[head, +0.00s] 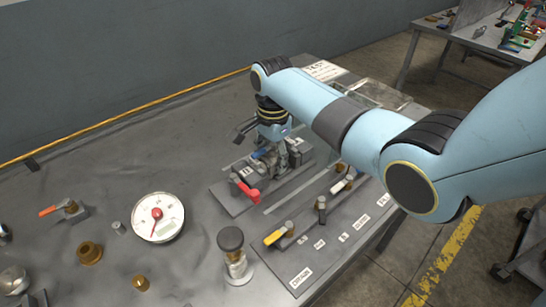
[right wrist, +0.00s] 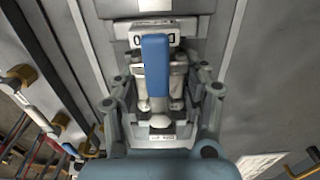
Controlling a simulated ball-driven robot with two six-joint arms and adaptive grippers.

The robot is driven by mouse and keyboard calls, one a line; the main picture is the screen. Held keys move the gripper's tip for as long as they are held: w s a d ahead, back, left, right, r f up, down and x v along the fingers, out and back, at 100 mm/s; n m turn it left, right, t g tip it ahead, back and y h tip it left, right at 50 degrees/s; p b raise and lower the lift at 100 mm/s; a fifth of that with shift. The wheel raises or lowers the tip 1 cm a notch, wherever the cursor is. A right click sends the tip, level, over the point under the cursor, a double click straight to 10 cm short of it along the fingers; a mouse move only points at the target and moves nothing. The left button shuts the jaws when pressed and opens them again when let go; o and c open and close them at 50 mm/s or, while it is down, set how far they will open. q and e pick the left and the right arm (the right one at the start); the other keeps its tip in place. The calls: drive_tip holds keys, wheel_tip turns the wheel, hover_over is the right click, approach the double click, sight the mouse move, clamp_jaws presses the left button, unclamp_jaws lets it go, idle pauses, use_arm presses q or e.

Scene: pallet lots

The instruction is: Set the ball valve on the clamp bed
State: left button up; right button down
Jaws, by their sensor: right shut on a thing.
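The ball valve (right wrist: 156,75) has a blue lever and a pale metal body. In the right wrist view it sits between the two fingers of my right gripper (right wrist: 160,103), which is shut on it. In the head view the valve's blue lever (head: 262,153) shows just under my right gripper (head: 274,148), low over the clamp bed (head: 232,205). The clamp bed is a grey plate with metal blocks and a red lever (head: 245,188). The gripper hides part of the valve, and I cannot tell whether its underside touches the bed. My left gripper is not in view.
A labelled board (head: 300,265) with several small levered valves lies in front of the clamp bed. A round gauge (head: 157,217), an upright knobbed fitting (head: 234,255) and brass parts (head: 89,252) stand on the left. The table's back left is clear.

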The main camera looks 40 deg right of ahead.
drive_tip(key=c, duration=0.7)
unclamp_jaws()
drive_tip(key=shift+f, duration=0.1)
drive_tip(key=shift+o, duration=0.2)
wheel_tip(320, 180, up, 12)
drive_tip(key=shift+r, duration=0.15)
